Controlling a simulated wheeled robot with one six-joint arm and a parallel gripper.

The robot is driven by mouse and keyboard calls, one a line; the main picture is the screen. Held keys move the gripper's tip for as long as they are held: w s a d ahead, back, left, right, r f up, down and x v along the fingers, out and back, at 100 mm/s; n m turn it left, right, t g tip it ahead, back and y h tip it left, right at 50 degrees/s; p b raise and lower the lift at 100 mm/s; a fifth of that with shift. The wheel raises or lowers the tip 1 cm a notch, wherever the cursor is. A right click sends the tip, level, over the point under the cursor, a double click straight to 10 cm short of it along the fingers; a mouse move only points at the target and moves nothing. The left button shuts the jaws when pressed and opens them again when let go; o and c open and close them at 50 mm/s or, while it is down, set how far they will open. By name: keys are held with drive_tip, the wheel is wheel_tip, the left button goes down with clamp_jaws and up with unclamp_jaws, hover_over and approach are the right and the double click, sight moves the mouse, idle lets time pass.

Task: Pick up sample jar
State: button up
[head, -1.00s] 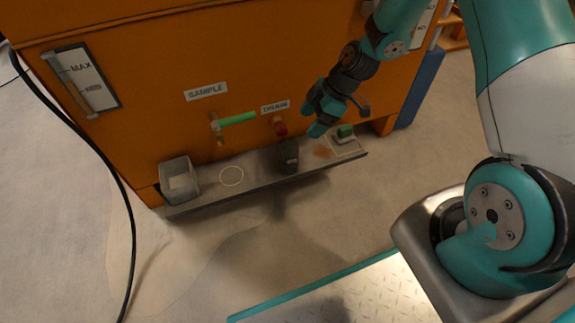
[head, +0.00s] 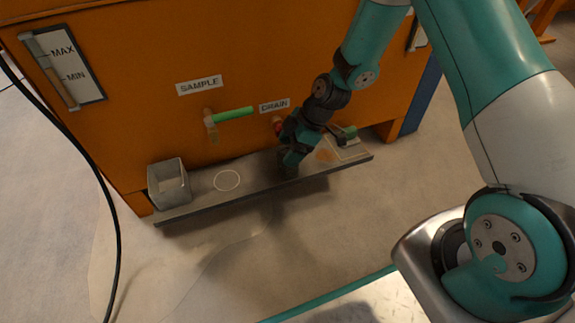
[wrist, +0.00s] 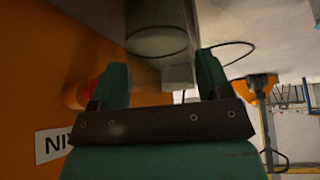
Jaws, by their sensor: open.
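The sample jar (wrist: 155,25) is a grey, round-walled vessel that shows in the wrist view just beyond and between my fingertips. Whether either finger touches the jar cannot be told.
The green-handled sample valve (head: 232,114) and red drain valve (head: 277,125) project from the orange wall.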

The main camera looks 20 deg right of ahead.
drive_tip(key=c, duration=0.8)
drive_tip(key=shift+r, duration=0.1)
